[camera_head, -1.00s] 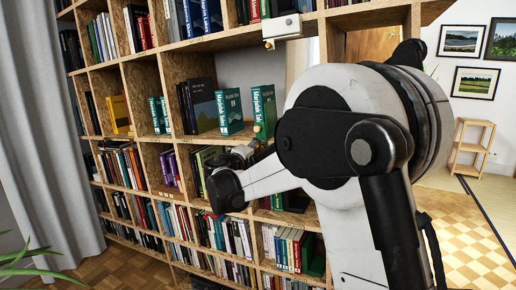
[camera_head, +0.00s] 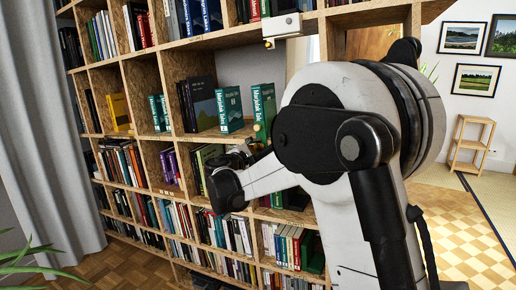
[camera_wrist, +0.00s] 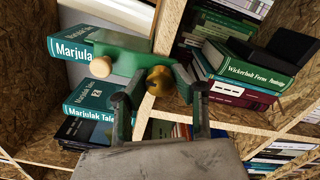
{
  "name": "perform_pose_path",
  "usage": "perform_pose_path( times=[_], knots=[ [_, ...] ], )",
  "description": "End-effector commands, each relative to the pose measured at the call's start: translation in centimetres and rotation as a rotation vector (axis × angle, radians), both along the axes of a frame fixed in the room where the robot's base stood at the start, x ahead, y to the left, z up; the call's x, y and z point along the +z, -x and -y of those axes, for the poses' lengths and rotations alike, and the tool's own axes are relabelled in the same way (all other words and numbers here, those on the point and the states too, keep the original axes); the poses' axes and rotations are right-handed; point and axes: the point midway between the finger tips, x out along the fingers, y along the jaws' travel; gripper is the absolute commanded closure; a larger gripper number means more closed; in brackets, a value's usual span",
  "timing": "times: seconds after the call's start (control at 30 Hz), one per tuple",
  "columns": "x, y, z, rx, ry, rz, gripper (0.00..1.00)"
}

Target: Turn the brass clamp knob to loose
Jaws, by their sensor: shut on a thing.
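The brass clamp knob (camera_wrist: 157,84) is a round golden knob in the middle of the wrist view. It sits on a green clamp body (camera_wrist: 125,60) fixed at the shelf's upright edge. A pale wooden knob (camera_wrist: 101,66) is on the same clamp, to the left. My gripper (camera_wrist: 158,86) has one finger on each side of the brass knob and is shut on it. In the head view my gripper (camera_head: 243,157) is at the shelf front, partly behind my arm, and the brass knob cannot be made out there. The knob's turn angle cannot be read.
Teal Marjula books (camera_wrist: 98,98) lie close to my left finger in the wrist view. A green book (camera_wrist: 240,72) lies among others to the right. Wooden shelf boards (camera_wrist: 235,128) surround the gripper. A white box (camera_head: 282,26) with a small knob hangs at the upper shelf edge.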

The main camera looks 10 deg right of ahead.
Motion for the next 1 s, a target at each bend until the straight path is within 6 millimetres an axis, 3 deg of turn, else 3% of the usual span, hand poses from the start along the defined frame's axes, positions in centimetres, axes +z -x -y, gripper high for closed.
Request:
perform_pose_path(
  times=[0.67,0.7,0.83,1.0],
  knots=[
    [-0.03,0.02,-0.04,0.001,0.043,-0.036,1.0],
    [-0.03,0.02,-0.04,0.001,0.043,-0.036,0.7],
    [-0.02,0.02,-0.03,0.0,0.043,-0.036,0.54],
    [-0.01,0.01,-0.02,0.0,0.043,-0.036,0.54]
  ],
)
